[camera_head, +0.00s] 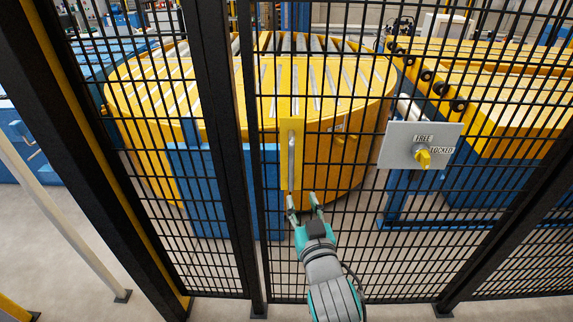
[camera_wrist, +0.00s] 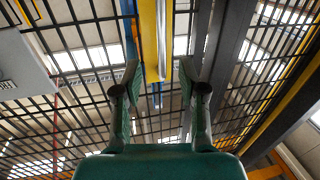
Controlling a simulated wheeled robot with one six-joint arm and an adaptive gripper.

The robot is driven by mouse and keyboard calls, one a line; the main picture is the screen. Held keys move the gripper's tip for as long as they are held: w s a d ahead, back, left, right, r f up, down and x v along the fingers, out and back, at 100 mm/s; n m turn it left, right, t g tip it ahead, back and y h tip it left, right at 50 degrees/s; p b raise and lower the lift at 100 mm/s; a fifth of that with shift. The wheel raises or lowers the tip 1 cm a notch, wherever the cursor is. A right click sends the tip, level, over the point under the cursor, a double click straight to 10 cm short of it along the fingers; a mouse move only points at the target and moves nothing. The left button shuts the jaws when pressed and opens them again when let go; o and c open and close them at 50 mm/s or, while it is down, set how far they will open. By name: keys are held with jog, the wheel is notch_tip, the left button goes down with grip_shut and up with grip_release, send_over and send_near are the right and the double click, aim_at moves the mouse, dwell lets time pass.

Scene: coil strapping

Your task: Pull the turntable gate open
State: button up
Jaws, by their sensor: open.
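The turntable gate (camera_head: 330,235) is a black wire-mesh panel in a black frame and stands across the view, looking closed. A yellow plate with a vertical grey handle bar (camera_head: 292,158) is fixed on it near its left post. My gripper (camera_head: 305,204) is open and empty just below the handle's lower end. In the wrist view my gripper (camera_wrist: 158,85) has its two fingers apart, with the handle (camera_wrist: 161,40) and yellow plate (camera_wrist: 148,35) beyond and between them. I cannot tell whether the fingers touch anything.
Behind the mesh stands a round yellow turntable (camera_head: 345,95) with rollers. A grey panel (camera_head: 400,150) marked FREE and LOCKED, with a yellow knob (camera_head: 423,157), is right of the handle. Black posts (camera_head: 215,130) flank the gate. A pale post (camera_head: 60,215) stands at left.

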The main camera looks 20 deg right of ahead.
aim_at(292, 168)
jog(key=w, duration=0.4)
jog(key=w+r, duration=0.1)
jog(key=w, duration=0.3)
jog(key=w+d, duration=0.1)
jog(key=w, duration=0.3)
jog(key=shift+r, duration=0.3)
grip_shut()
